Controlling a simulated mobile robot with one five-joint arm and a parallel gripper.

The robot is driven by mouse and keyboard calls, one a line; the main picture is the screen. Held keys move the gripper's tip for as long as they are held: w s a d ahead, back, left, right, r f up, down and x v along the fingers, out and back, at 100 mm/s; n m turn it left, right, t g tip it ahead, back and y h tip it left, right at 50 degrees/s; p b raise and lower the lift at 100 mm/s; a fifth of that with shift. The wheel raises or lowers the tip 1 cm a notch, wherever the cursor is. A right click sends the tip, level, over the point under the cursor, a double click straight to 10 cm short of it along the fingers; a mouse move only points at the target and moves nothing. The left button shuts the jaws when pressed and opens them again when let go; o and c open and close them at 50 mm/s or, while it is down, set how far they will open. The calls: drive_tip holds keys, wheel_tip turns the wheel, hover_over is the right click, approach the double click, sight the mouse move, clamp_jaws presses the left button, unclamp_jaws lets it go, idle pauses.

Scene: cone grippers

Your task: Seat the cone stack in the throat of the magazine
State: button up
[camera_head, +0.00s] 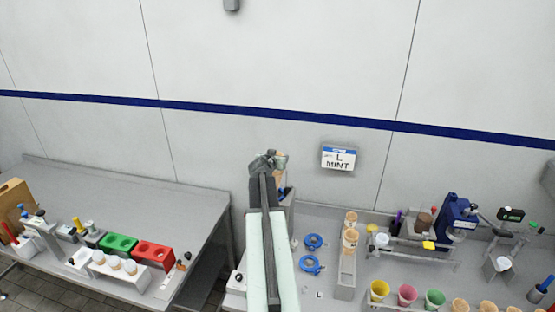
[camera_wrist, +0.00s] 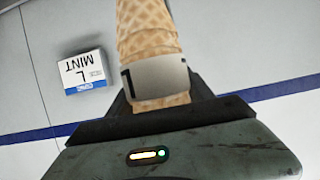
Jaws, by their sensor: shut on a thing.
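My gripper (camera_wrist: 160,112) is shut on a waffle cone stack (camera_wrist: 146,38) in the wrist view. A pale band with a dark mark (camera_wrist: 158,79) wraps the stack just above the jaws. In the head view my gripper (camera_head: 268,162) is raised in front of the wall, and my arm hides most of the held stack. The held stack is apart from this holder in the picture.
A wall sign reading "L MINT" (camera_head: 338,158) hangs right of my gripper. Two blue rings (camera_head: 311,264) lie on the right bench. Coloured cups (camera_head: 407,292) and a blue machine (camera_head: 456,218) stand further right. The left bench (camera_head: 185,205) holds green and red blocks; its back is clear.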

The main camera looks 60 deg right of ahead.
drive_tip(key=shift+f+b, duration=3.65)
drive_tip(key=shift+f, duration=0.3)
drive_tip(key=o, duration=1.1)
drive_tip(key=shift+c, duration=0.2)
drive_tip(key=p+v, duration=0.3)
drive_tip(key=v, duration=0.4)
drive_tip(key=shift+a+r, duration=0.2)
drive_tip(key=shift+a, duration=0.15)
drive_tip(key=shift+s, duration=0.1)
